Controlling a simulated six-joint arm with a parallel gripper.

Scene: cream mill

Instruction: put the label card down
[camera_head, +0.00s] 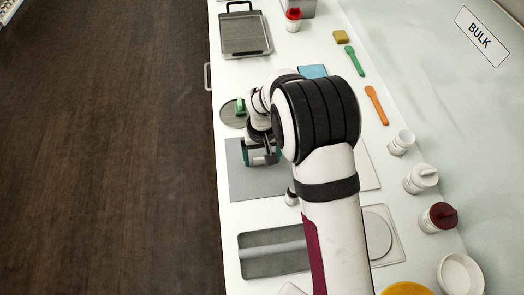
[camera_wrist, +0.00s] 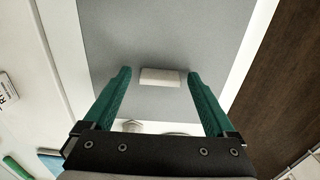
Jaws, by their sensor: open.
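In the wrist view, a small pale rectangular piece (camera_wrist: 161,77), which looks like the label card, shows against the grey mat (camera_wrist: 170,35). It appears to lie flat on the mat. My gripper (camera_wrist: 160,74) is open, its green fingers on either side of the card with a gap at each side. In the head view, my gripper (camera_head: 262,155) is over the upper part of the grey mat (camera_head: 248,187), and the card is hidden there.
A round dark plate with a green item (camera_head: 240,106) lies just behind my gripper. Several jars, one with a dark red lid (camera_head: 439,217), and an orange spoon (camera_head: 377,105) line the right side. The counter's left edge is close.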

